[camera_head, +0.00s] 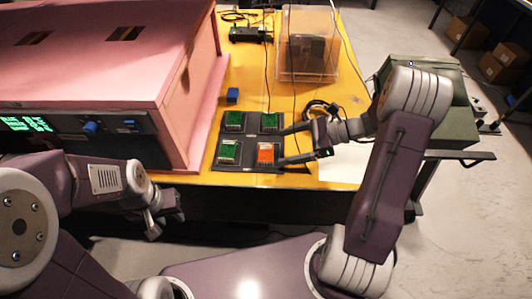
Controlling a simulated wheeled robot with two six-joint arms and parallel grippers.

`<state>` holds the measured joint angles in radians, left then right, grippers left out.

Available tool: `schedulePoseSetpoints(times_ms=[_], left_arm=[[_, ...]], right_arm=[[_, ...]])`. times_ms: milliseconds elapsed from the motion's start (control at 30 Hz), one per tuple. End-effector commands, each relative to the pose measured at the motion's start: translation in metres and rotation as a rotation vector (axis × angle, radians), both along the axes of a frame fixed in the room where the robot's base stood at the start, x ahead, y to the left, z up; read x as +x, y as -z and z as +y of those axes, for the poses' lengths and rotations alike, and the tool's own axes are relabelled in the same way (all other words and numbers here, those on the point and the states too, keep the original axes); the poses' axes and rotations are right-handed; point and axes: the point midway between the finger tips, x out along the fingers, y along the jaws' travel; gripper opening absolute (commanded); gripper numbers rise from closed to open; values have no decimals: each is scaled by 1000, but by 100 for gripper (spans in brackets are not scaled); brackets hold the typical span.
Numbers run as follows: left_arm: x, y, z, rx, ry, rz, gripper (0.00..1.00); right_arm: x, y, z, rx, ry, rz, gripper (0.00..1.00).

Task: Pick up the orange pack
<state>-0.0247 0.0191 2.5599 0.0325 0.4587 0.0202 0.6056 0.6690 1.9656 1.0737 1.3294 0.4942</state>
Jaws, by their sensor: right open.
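The orange pack (265,153) sits in the front right place of a dark tray (247,167) on the yellow table. Three green packs fill the other places: back left (234,119), back right (270,121) and front left (228,152). My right gripper (281,146) is open, coming in from the right. Its two fingertips are apart, just right of the orange pack, and nothing is between them. My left gripper (160,222) hangs low in front of the table, away from the packs, and its jaw opening is not clear.
A pink foam enclosure (120,60) with a control panel stands left of the tray. A small blue block (232,95), cables and a clear box (308,45) lie behind it. A green case (450,120) stands right of my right arm.

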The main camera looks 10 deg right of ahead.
Motion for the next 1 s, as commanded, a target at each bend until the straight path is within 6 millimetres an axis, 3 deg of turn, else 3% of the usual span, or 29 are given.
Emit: schedulePoseSetpoints(times_ms=[133, 400, 633, 900, 1000], left_arm=[[0, -1, 0, 0, 0, 0, 36], [0, -1, 0, 0, 0, 0, 36], [0, -1, 0, 0, 0, 0, 36], [0, -1, 0, 0, 0, 0, 36], [0, -1, 0, 0, 0, 0, 36]], right_arm=[[1, 4, 9, -1, -1, 1, 90], [8, 22, 47, 0, -1, 0, 90], [9, 23, 49, -2, 0, -1, 90], [9, 23, 49, -1, 0, -1, 22], [9, 23, 49, -2, 0, -1, 22]])
